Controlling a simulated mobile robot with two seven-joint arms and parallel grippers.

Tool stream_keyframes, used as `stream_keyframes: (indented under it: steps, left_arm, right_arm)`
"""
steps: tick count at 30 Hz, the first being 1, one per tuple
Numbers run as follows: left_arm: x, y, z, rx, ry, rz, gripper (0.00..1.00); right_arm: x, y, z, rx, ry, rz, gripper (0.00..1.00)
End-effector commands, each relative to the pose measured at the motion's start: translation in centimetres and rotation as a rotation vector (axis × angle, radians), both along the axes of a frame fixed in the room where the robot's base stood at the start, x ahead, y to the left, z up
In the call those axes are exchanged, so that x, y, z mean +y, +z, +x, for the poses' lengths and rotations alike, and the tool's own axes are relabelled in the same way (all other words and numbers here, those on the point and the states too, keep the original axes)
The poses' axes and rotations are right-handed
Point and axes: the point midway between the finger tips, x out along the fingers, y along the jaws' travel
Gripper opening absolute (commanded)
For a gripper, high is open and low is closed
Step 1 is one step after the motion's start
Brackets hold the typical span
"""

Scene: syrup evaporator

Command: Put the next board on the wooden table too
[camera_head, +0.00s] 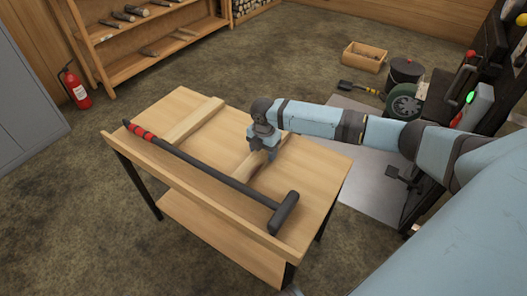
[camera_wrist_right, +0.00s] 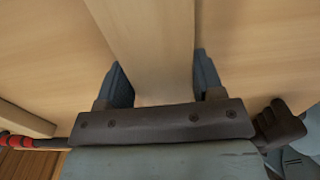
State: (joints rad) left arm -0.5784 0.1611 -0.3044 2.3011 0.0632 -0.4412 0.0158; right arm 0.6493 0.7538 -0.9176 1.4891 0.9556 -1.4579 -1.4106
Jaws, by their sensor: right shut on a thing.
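The wooden table (camera_head: 318,165) stands in the middle of the head view. One pale board (camera_head: 190,122) lies across it on the left. A second pale board (camera_head: 246,168) is at the middle of the table, roughly parallel to the first. In the right wrist view my right gripper's fingers (camera_wrist_right: 163,78) stand on either side of the board (camera_wrist_right: 148,35). The board appears to be on or just above the tabletop; I cannot tell which. My left gripper is not in view.
A long-handled hammer (camera_head: 205,170) with red bands lies along the table's front edge, close to both boards. The tabletop right of the second board is clear. A shelf (camera_head: 100,40), fire extinguisher (camera_head: 75,88), wooden crate (camera_head: 364,58) and dark bucket (camera_head: 405,72) stand beyond.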

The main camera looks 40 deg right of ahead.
Motion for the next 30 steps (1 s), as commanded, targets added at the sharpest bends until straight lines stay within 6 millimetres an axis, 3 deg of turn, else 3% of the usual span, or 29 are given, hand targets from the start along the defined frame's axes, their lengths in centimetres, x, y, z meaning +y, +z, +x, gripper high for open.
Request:
stream_keyframes:
  steps: [8, 9, 12, 21, 26, 30]
  left_arm:
    - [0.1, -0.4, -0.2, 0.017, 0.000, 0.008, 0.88]
    - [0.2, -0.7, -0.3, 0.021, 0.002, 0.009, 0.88]
    - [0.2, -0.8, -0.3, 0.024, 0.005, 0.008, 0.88]
    - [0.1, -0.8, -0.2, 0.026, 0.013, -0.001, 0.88]
    - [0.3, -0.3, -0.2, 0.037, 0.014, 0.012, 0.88]
    - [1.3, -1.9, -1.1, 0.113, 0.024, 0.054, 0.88]
  right_arm:
    - [0.0, -0.1, 0.0, 0.000, 0.000, 0.000, 0.30]
    - [0.0, -0.2, 0.0, 0.000, 0.000, 0.000, 0.71]
    - [0.0, -0.1, 0.0, 0.000, 0.000, 0.000, 0.87]
    - [0.0, 0.1, 0.1, -0.002, 0.001, 0.000, 0.87]
    - [0.0, 2.5, 0.1, -0.003, 0.001, 0.000, 0.87]
    - [0.0, 5.6, 0.1, -0.004, 0.002, -0.001, 0.87]
